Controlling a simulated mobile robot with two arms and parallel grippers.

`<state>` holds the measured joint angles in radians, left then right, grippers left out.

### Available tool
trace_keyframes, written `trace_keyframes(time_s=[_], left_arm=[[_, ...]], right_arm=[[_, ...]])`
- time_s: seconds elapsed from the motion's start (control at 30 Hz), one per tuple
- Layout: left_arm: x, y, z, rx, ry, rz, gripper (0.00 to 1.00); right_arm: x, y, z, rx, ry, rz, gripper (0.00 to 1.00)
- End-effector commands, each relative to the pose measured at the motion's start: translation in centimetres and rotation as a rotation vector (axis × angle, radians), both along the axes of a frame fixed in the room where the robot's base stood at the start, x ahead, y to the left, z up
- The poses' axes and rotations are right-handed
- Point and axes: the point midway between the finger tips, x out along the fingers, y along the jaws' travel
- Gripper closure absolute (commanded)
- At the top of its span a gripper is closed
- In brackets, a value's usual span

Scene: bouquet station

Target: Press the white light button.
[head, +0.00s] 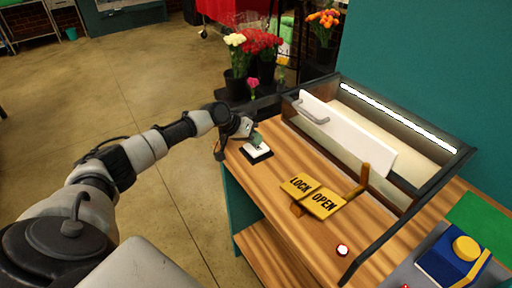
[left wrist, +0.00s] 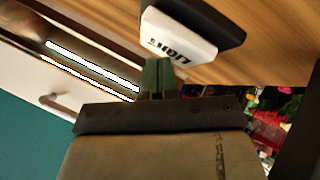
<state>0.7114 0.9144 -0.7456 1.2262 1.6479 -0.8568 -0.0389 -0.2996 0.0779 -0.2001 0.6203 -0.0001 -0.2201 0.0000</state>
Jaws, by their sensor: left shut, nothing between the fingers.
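The white light button (head: 257,150) sits on a black base near the left end of the wooden counter. In the left wrist view the white button (left wrist: 180,38), lettered "LIGHT", is close in front of the fingertips. My left gripper (head: 256,140) is shut and empty, with its green fingertips just above and behind the button in the head view. In the left wrist view the shut fingertips (left wrist: 158,64) are near the button's lettered edge; I cannot tell whether they touch it. My right gripper is not in view.
A yellow "LOCK OPEN" sign (head: 313,196) with a wooden lever stands right of the button. Behind it is a framed case with a white handled panel (head: 345,135) and a lit strip (head: 398,117). Flower buckets (head: 236,87) stand beyond.

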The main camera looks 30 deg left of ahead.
Motion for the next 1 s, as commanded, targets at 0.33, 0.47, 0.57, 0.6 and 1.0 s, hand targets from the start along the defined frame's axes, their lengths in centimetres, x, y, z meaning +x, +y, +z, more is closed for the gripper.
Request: trace_keyframes(time_s=[0.33,0.47,0.57,0.6,1.0], left_arm=[[0.0,0.0,1.2,0.000,0.001,-0.001,1.00],[0.0,0.0,1.1,0.000,0.001,-0.001,1.00],[0.0,0.0,1.3,0.000,0.000,0.000,1.00],[0.0,0.0,1.4,-0.001,0.000,-0.001,1.00],[0.0,-0.1,5.3,-0.001,0.001,-0.001,1.00]], right_arm=[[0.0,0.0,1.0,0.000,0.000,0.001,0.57],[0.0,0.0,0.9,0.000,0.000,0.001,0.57],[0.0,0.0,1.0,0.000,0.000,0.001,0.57],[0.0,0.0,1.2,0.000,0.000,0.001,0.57],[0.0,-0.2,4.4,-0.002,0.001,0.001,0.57]])
